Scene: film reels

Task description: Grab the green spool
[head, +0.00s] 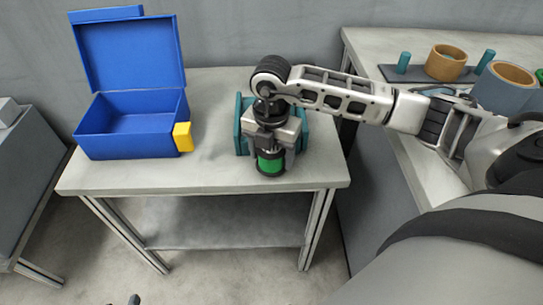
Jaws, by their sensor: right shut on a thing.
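The green spool (270,162) has a green middle and dark ends. It is upright near the front edge of the small grey table (215,178). My right gripper (269,143) is above it, pointing down, and is shut on its upper part. I cannot tell whether the spool's base touches the table. A teal holder (240,128) stands right behind the gripper and is partly hidden by it. My left gripper does not show clearly; only a small dark tip is at the bottom edge.
An open blue box (130,128) with a yellow latch (183,137) stands on the table's left. The small table's middle is clear.

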